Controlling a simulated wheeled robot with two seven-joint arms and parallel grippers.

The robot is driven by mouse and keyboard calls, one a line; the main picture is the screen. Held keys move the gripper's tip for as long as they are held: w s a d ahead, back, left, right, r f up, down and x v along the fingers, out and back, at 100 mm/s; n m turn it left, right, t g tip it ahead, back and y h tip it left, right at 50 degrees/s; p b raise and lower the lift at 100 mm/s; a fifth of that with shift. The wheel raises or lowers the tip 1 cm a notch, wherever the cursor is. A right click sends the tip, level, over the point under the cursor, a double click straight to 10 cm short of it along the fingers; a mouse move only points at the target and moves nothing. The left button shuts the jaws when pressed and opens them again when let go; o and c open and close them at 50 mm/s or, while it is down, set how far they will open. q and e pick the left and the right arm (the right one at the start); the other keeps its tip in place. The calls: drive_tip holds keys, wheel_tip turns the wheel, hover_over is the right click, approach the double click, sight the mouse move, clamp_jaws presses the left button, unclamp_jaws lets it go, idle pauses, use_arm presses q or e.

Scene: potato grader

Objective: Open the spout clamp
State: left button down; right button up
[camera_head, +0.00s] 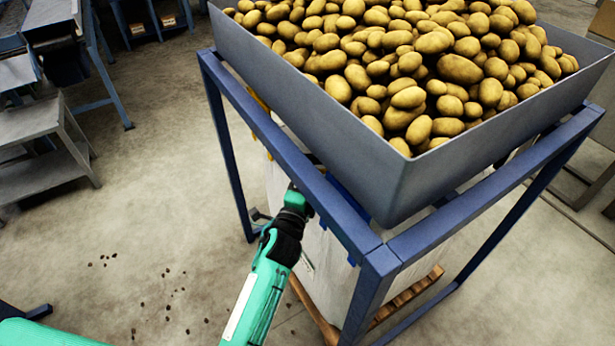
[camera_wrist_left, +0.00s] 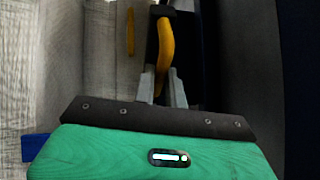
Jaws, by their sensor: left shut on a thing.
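In the left wrist view, a curved yellow handle (camera_wrist_left: 166,45), seemingly the spout clamp's, hangs from a dark fitting (camera_wrist_left: 163,10). My left gripper (camera_wrist_left: 163,82) is shut on its lower part, with a grey finger on each side. In the head view, my teal left arm reaches up to the blue frame below the hopper (camera_head: 395,185). Its fingertips and the handle are hidden there behind the frame beam. The spout itself cannot be made out. My right gripper is in neither view.
The hopper is heaped with potatoes (camera_head: 400,60) and stands on a blue frame (camera_head: 300,185). A white bag (camera_head: 325,265) hangs below it, above a wooden pallet (camera_head: 410,297). A grey stepped stand (camera_head: 45,150) is at left. Open concrete floor lies between.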

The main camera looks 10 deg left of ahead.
use_arm(q)
drive_tip(key=c, duration=1.5)
unclamp_jaws()
drive_tip(key=shift+d, duration=0.1)
drive_tip(key=shift+o, duration=0.2)
